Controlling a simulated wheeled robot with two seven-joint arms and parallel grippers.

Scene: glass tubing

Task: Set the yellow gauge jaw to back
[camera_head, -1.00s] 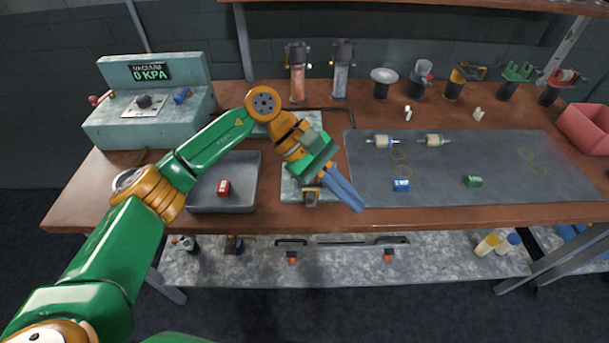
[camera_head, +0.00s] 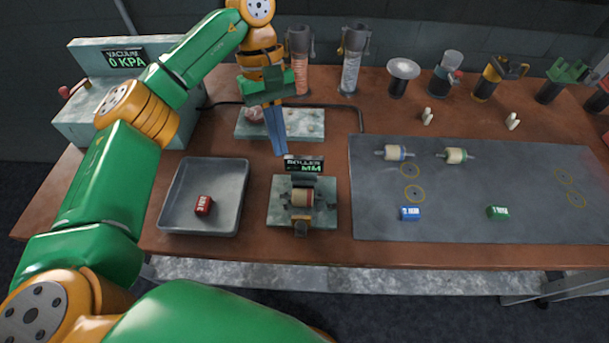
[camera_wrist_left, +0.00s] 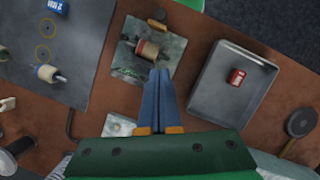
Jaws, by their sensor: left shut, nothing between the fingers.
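The roller gauge stands on a pale green plate (camera_head: 277,213) in the middle of the bench, with a "ROLLER MM" display (camera_head: 304,164) at its back. A cream and red roller (camera_head: 302,198) sits in the gauge, and it also shows in the left wrist view (camera_wrist_left: 148,50). A small brownish-yellow block (camera_head: 301,229) is at the gauge's front; I cannot tell if it is the yellow jaw. My left gripper (camera_head: 279,148) is shut and empty, its blue fingers pointing down behind and left of the display. Its fingers also show in the wrist view (camera_wrist_left: 158,78). My right gripper is out of view.
A grey tray (camera_head: 178,224) with a red block (camera_head: 203,206) is left of the gauge. A grey mat (camera_head: 480,190) to the right holds two rollers and two blocks. A plate (camera_head: 310,124) and several stands, one yellow and black (camera_head: 495,78), are behind.

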